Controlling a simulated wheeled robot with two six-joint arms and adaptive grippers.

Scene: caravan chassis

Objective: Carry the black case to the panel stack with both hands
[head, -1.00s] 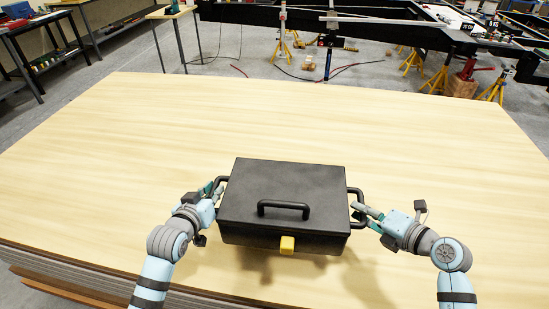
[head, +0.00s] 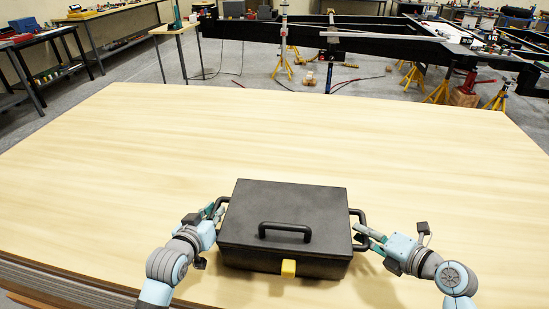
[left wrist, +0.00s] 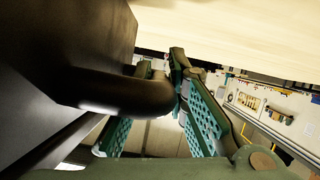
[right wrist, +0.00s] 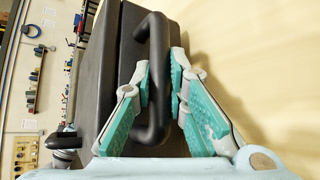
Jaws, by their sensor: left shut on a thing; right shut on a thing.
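The black case (head: 285,207) has a closed lid, a front handle and a yellow latch (head: 288,268). It is level over the near middle of the panel stack (head: 150,150), which has a pale wood top. Whether its underside touches the top is hidden. My left gripper (head: 214,212) is shut on the case's left side handle, a dark bar (left wrist: 125,93) between its teal pads in the left wrist view. My right gripper (head: 362,238) is shut on the right side handle, which shows between its pads in the right wrist view (right wrist: 155,75).
The stack top is bare behind and beside the case. Its near left edge (head: 60,275) shows layered sheets. Beyond the stack are a black chassis frame (head: 390,46) on yellow stands (head: 283,62), a small table (head: 172,30) and workbenches at the left.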

